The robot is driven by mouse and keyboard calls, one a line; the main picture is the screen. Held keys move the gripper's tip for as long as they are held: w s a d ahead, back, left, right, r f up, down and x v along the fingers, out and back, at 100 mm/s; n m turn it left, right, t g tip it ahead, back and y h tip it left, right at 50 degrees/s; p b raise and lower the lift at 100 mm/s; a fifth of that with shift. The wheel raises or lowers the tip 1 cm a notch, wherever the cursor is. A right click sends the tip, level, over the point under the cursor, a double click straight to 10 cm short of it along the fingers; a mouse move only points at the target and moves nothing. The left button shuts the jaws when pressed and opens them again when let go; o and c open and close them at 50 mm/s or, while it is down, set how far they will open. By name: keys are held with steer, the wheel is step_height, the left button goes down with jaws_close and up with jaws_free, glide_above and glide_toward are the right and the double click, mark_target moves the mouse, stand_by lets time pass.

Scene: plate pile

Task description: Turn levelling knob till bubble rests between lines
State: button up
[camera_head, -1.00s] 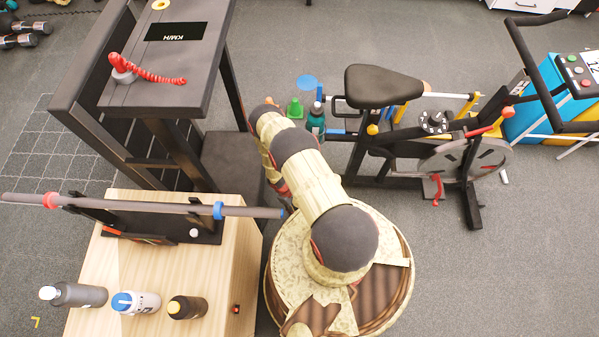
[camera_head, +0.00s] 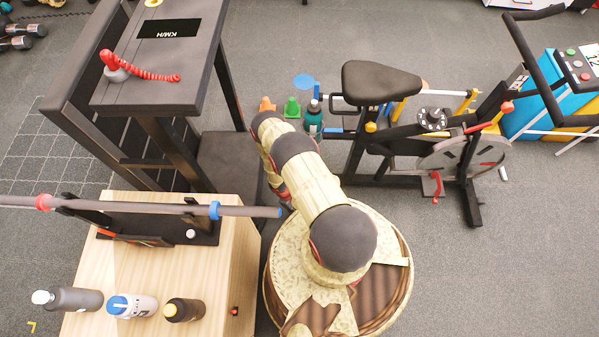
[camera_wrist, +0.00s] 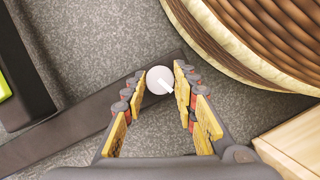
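A round white knob (camera_wrist: 157,78) with a pale pointer mark shows in the wrist view. It sits at the end of a dark flat bar (camera_wrist: 80,124) near the grey floor. My gripper (camera_wrist: 160,72) is open, with its fingertips on either side of the knob. A narrow gap seems to show at the sides; I cannot tell whether either finger touches it. No bubble or level lines can be made out in either view. In the head view my arm hides the gripper and the knob.
A dark treadmill-like machine (camera_head: 150,95) stands at upper left. A wooden box (camera_head: 95,270) with several bottles and a barbell (camera_head: 140,207) is at lower left. An exercise bike (camera_head: 433,120) stands right. An orange cone (camera_head: 267,104) and green cone (camera_head: 292,107) stand beyond my arm.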

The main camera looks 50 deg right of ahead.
steer(key=c, duration=0.6)
steer(key=n+p, duration=0.2)
steer(key=n+h+p, duration=0.1)
steer(key=n+p, duration=0.1)
steer(key=shift+s+a+r+t, duration=0.1)
steer(key=shift+a+r+t, duration=0.05)
steer(key=shift+t, duration=0.25)
steer(key=shift+s+n+t+h+p, duration=0.1)
steer(key=shift+n+t+h+p, duration=0.3)
steer(key=shift+n+p, duration=0.75)
steer(key=shift+n+t+h+p, duration=0.3)
steer(key=shift+n+h+p, duration=0.35)
steer(key=shift+n, duration=0.8)
steer(key=o, duration=1.2)
